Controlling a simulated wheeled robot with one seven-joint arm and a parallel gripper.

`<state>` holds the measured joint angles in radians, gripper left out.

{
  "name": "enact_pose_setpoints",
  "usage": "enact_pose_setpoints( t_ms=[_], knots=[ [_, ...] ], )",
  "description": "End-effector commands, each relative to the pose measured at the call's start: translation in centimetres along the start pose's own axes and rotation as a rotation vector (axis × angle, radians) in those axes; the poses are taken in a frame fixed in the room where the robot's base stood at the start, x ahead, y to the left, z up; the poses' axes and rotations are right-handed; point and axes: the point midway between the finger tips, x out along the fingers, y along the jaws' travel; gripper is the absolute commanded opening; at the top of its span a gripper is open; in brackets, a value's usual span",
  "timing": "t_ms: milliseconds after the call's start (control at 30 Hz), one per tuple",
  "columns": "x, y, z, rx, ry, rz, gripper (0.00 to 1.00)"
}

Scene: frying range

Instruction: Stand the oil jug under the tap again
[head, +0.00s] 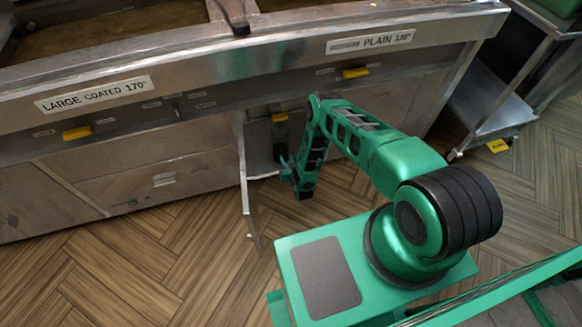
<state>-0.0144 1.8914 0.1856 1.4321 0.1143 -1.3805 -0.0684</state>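A tap (280,128) with a yellow handle shows in the open bay of the frying range, its dark body running down behind my arm. My arm reaches to the mouth of that bay and bends down there. My gripper (284,162) is at the bay opening, below the tap and partly hidden by my own arm links. It is too small and dark to tell whether its fingers are open or shut, or whether they hold anything. I cannot make out the oil jug in this view.
A narrow door (246,190) stands open, sticking out left of the bay. Yellow handles (77,132) (355,73) sit on the range front, under the frying labels. A metal trolley (495,115) stands at the right. The wooden floor (170,260) at front left is clear.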

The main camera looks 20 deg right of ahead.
Motion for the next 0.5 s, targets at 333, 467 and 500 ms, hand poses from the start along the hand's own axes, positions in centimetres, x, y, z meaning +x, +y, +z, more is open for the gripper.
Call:
enact_pose_setpoints(
  t_ms=[333,467,500],
  knots=[
    [-6.2,0.1,0.0,0.001,-0.002,0.001,0.31],
    [-7.3,0.1,0.0,0.001,-0.001,0.001,0.31],
    [-7.5,0.1,0.0,0.001,0.0,0.001,0.31]
  ],
)
